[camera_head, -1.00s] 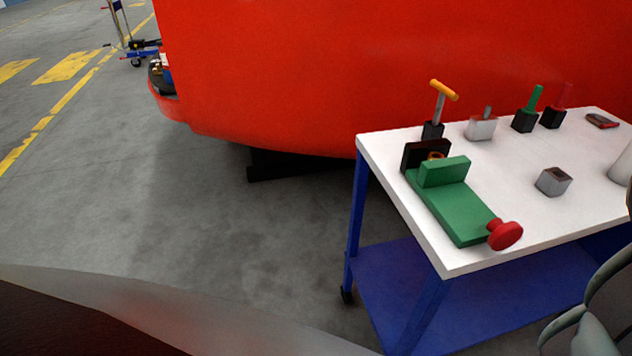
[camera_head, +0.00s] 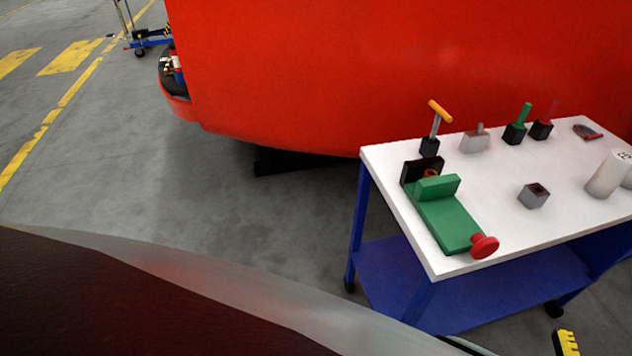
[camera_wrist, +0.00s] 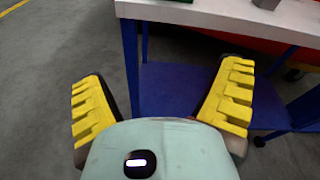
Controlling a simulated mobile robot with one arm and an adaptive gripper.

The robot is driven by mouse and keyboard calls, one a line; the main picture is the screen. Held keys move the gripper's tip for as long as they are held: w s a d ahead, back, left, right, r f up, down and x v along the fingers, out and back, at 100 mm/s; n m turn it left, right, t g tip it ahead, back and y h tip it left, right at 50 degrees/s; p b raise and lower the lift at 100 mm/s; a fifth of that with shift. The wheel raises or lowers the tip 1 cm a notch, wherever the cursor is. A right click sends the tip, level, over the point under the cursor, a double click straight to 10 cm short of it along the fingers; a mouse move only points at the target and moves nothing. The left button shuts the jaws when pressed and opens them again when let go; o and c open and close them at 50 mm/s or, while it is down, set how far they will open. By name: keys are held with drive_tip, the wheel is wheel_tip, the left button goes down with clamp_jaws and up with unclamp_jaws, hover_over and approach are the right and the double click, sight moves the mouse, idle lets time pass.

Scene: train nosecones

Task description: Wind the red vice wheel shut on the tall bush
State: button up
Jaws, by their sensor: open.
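The green vice (camera_head: 447,222) lies along the left side of the white trolley top. Its red wheel (camera_head: 484,246) is at the near end, close to the front edge. A small orange-brown bush (camera_head: 431,174) shows between the black jaw (camera_head: 411,171) and the green jaw (camera_head: 436,187); whether the jaws touch it I cannot tell. My gripper (camera_wrist: 165,100) is open and empty in the wrist view, its yellow-padded fingers wide apart in front of the trolley. One yellow finger shows at the bottom right of the head view (camera_head: 566,343).
The white trolley top (camera_head: 510,195) has a blue lower shelf. On it stand an orange T-handled tool (camera_head: 437,125), a grey block (camera_head: 534,195), green- and red-handled tools and a white cylinder (camera_head: 607,174). A big red train nose (camera_head: 380,70) is behind. Floor at left is clear.

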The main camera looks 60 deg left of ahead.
sight(487, 252)
wheel_tip(487, 252, up, 6)
drive_tip(key=w+a+t+y, duration=0.1)
drive_tip(key=y, duration=0.1)
drive_tip(key=shift+m, duration=0.4)
drive_tip(key=x, duration=0.5)
drive_tip(key=p+x, duration=0.1)
drive_tip(key=x, duration=0.4)
drive_tip(key=f+p+x, duration=0.1)
drive_tip(key=x, duration=0.5)
drive_tip(key=c, duration=1.2)
